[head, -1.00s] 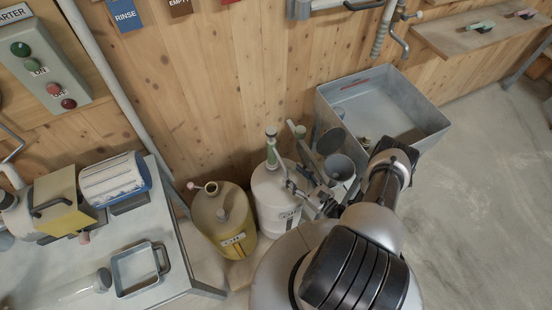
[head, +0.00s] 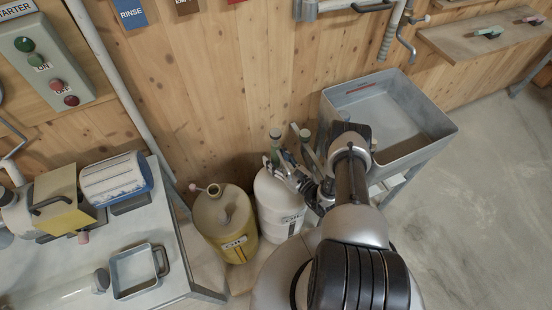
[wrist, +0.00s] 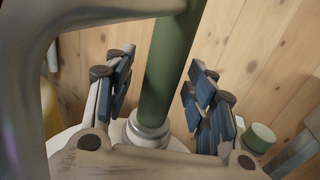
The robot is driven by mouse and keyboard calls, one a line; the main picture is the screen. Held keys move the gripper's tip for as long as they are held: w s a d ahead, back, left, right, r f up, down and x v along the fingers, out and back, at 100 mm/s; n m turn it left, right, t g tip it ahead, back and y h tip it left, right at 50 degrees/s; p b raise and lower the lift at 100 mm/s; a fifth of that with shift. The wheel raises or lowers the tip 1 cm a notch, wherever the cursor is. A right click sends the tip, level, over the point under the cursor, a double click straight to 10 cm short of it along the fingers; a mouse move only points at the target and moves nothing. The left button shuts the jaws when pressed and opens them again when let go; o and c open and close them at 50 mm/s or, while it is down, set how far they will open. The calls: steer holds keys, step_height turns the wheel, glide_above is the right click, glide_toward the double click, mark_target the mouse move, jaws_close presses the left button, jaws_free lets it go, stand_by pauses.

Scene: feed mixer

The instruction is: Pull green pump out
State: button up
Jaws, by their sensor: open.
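The green pump (wrist: 170,75) stands upright in the neck of a white jug (head: 280,212). In the wrist view its green tube runs between the two blue-padded fingers of my gripper (wrist: 165,95). The fingers are open, with a gap on each side of the tube. In the head view the pump's top (head: 275,134) shows above my gripper (head: 287,168), which is at the jug's top. My gripper and arm partly hide the pump's lower part and the jug's right side there.
A yellow jug (head: 222,232) stands close left of the white one. A grey metal sink (head: 443,138) is to the right, the wooden wall (head: 235,90) behind, and a metal table (head: 190,255) at left.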

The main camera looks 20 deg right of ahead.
jaws_close()
stand_by(1.1)
